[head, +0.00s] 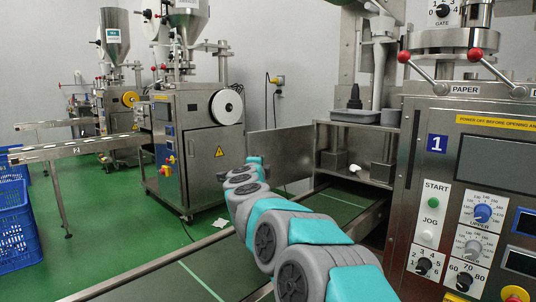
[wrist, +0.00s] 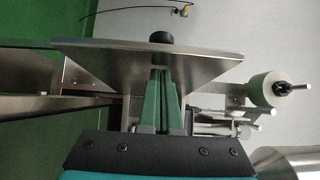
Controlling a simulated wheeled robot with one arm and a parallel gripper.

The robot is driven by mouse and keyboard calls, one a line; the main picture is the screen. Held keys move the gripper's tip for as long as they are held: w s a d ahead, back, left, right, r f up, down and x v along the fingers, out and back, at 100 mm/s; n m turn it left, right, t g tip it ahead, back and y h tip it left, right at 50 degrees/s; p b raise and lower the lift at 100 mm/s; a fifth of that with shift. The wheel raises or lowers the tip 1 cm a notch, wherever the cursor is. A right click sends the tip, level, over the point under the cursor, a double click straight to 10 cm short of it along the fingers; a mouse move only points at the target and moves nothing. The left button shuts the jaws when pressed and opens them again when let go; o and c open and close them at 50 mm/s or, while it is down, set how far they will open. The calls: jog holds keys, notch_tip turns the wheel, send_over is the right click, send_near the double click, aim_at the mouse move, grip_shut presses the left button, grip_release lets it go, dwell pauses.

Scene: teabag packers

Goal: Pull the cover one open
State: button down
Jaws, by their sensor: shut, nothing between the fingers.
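The cover (head: 282,151) is a flat steel panel that stands out to the left from the open front of the machine marked 1. In the wrist view the steel plate (wrist: 105,60) spans the middle, with a black knob (wrist: 160,38) at its far side. My gripper (wrist: 160,73) is shut and empty. Its fingers point at the plate and reach its near side, below the knob; I cannot tell whether they touch it. In the head view my arm ends in front of the panel's left part, and the fingers are not clear there.
The machine's control panel (head: 470,215) stands close on the right. The open compartment (head: 350,150) holds a white piece (head: 354,168). A conveyor (head: 205,270) runs below my arm. Another packer (head: 200,150) stands behind, and blue crates (head: 14,225) stand at left.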

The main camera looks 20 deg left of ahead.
jog(key=shift+m+h, duration=0.4)
jog(key=shift+h, duration=0.2)
jog(key=shift+w+a+p, duration=0.8)
jog(key=shift+a+p, duration=0.35)
jog(key=shift+p, duration=0.4)
jog(key=shift+w+a+p, duration=0.75)
jog(key=shift+a+p, duration=0.35)
jog(key=shift+p, duration=0.4)
jog(key=shift+d, duration=0.1)
